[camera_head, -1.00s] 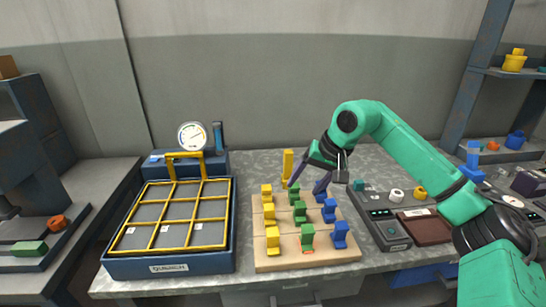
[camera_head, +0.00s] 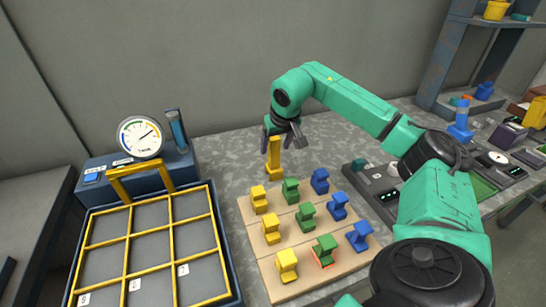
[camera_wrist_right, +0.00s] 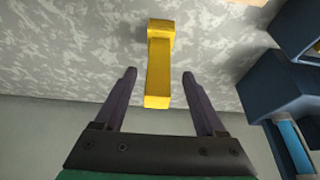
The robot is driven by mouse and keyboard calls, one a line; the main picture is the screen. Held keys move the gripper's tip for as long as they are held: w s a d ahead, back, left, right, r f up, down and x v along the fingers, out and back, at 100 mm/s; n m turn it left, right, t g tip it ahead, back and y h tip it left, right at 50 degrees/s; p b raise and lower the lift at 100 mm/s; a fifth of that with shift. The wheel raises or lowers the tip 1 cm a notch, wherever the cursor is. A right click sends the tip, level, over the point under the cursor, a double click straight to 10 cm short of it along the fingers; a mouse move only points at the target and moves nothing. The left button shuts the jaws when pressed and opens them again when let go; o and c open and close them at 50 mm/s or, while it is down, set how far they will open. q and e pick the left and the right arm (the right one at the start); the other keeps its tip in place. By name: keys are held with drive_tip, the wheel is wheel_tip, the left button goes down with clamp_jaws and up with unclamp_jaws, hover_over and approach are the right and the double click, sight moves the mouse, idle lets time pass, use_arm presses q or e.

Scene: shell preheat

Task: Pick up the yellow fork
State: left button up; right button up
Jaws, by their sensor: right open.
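The yellow fork (camera_head: 273,160) stands upright on the grey speckled table, just behind the wooden board. My right gripper (camera_head: 283,143) is at the fork's upper part, with its dark fingers apart. In the right wrist view the fork (camera_wrist_right: 158,70) lies between the two open fingertips of the gripper (camera_wrist_right: 159,76), with a visible gap on each side. No finger appears to touch it. My left gripper does not show.
The wooden board (camera_head: 327,277) holds yellow, green and blue pieces in front of the fork. A blue tray with a yellow grid (camera_head: 172,229) and a gauge (camera_head: 139,136) stand to the left. A dark device (camera_head: 375,183) is on the right.

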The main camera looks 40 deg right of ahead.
sight(274, 154)
drive_tip(key=x, duration=0.4)
drive_tip(key=shift+d+f+p, duration=0.1)
drive_tip(key=shift+f+p, duration=0.05)
drive_tip(key=shift+p, duration=0.25)
drive_tip(key=shift+w+d+f, duration=0.1)
drive_tip(key=shift+w+f, duration=0.05)
drive_tip(key=shift+f, duration=0.3)
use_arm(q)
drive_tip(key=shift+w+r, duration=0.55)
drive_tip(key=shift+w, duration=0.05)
use_arm(e)
drive_tip(key=shift+r, duration=0.1)
clamp_jaws()
